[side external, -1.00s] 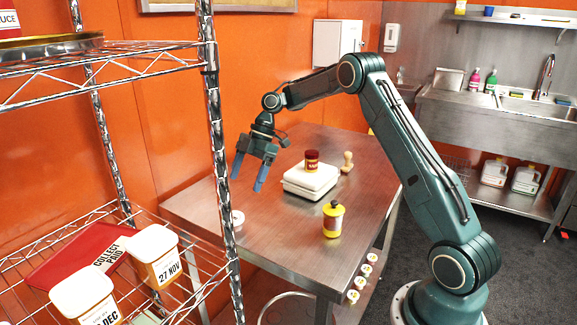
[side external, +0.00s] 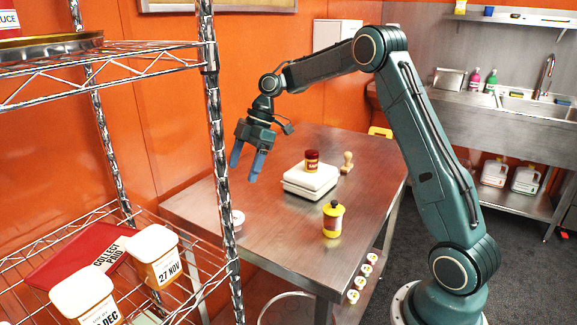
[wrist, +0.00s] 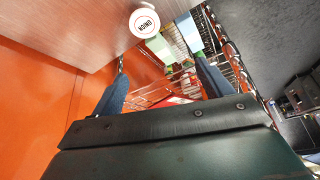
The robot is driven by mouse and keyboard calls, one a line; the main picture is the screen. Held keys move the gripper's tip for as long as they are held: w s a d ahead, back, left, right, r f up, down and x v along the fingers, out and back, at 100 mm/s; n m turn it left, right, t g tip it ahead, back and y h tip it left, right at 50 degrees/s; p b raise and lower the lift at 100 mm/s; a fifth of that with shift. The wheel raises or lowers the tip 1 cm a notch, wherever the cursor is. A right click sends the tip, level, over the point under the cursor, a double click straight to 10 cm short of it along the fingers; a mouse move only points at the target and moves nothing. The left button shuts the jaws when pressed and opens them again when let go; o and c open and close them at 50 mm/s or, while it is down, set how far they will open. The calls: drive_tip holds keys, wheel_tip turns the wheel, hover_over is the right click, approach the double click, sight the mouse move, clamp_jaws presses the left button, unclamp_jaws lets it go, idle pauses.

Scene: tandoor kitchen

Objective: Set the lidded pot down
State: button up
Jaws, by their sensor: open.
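A small round white-topped pot (side external: 238,217) stands at the table's left edge, partly hidden behind the shelf post in the side view. In the wrist view its round white lid (wrist: 144,22) shows from above with a dark-lettered label in a red ring. My gripper (side external: 245,173) is open and empty, above the table and higher than the pot, with its blue fingers apart and pointing down. Both fingers also show in the wrist view (wrist: 160,62) with nothing between them. The pot stands clear of the fingers.
A white scale (side external: 310,182) bears a red-and-yellow jar (side external: 312,161). A wooden stamp-like item (side external: 347,163) and a yellow canister (side external: 333,222) stand on the metal table (side external: 285,235). The wire shelf (side external: 216,130) with tubs (side external: 154,258) is close at left.

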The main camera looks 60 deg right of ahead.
drive_tip(key=s+a+r+m+t+h, duration=0.25)
drive_tip(key=s+a+r+m, duration=0.45)
drive_tip(key=s+r, duration=0.55)
drive_tip(key=s+f+m+h, duration=0.1)
drive_tip(key=s+f+m, duration=0.1)
drive_tip(key=s, duration=0.8)
drive_tip(key=s+f+m+t+h, duration=0.1)
drive_tip(key=s+m, duration=0.3)
drive_tip(key=s, duration=0.6)
drive_tip(key=shift+a+f+m, duration=0.4)
drive_tip(key=shift+f, duration=0.35)
